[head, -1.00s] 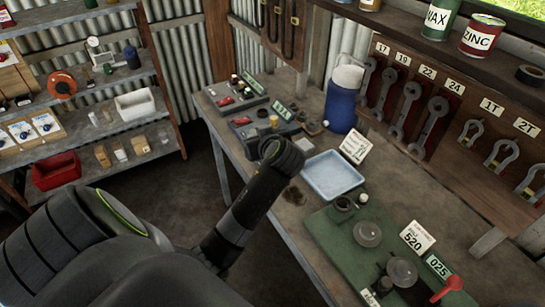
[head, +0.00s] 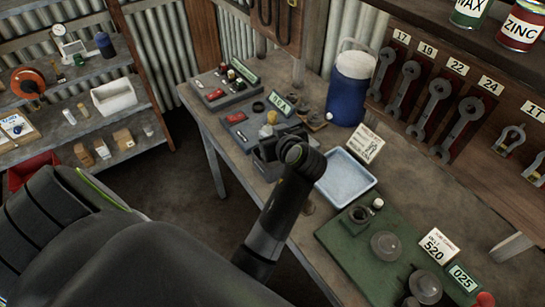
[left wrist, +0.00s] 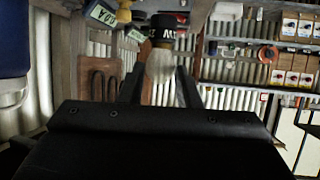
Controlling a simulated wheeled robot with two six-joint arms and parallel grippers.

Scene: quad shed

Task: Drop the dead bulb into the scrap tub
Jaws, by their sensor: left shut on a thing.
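My left gripper (head: 272,150) is above the bench's left part, near the grey trays. In the left wrist view its two dark fingers (left wrist: 160,88) are shut on the bulb (left wrist: 160,65), which has pale, clear-looking glass and a black base with white lettering. In the head view the bulb is hidden by the gripper and wrist. No container carries a readable scrap label, so I cannot tell which is the scrap tub. A pale blue tray (head: 345,186) lies on the bench to the right of the gripper. A red tub (head: 24,172) is partly hidden at the left shelf's bottom.
The bench holds grey trays (head: 219,93), a blue jug (head: 350,90) and a green mat (head: 350,250) with round glass parts. Wrenches (head: 430,100) hang behind. A white bin (head: 115,97) stands on the left shelf. Floor between shelf and bench is clear.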

